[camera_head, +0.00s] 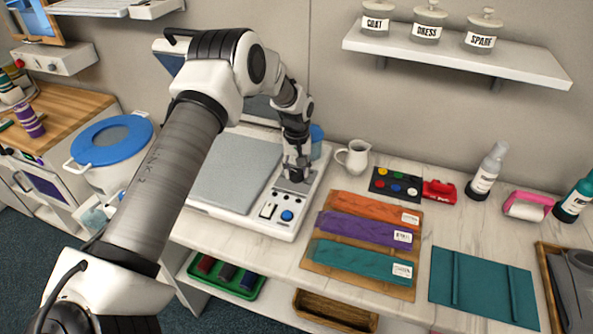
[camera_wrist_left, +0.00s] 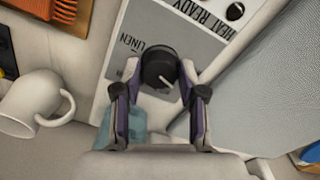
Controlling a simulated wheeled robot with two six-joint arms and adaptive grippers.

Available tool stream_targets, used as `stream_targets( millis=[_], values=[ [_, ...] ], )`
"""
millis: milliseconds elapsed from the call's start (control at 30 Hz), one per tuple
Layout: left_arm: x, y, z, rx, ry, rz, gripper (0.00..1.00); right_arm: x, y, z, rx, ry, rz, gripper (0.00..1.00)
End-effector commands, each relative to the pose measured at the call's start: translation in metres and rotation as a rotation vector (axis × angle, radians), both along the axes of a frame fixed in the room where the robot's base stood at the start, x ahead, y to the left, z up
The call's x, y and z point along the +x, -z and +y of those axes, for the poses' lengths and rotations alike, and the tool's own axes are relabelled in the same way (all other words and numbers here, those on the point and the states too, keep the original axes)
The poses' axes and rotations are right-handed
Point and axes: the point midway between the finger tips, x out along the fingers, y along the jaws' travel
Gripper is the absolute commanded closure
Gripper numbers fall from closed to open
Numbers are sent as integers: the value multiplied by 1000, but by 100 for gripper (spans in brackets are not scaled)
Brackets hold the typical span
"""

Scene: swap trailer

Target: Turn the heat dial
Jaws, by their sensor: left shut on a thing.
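The heat press (camera_head: 252,222) has a grey flat plate (camera_head: 236,170), a blue button (camera_head: 287,216) and a switch (camera_head: 268,210). My right gripper is not in view.
A white jug (camera_head: 357,157) stands right of the press, and shows in the wrist view (camera_wrist_left: 35,103). A shelf with jars (camera_head: 455,55) hangs above.

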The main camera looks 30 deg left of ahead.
Motion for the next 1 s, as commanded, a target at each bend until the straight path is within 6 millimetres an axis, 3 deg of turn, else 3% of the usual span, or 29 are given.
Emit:
stream_targets(
  millis=[600, 1000],
  values=[
    [-1, 2, 0, -1, 538, 3, 94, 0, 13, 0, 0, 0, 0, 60],
    [-1, 1, 0, -2, 692, 3, 94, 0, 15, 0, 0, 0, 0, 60]
  ],
)
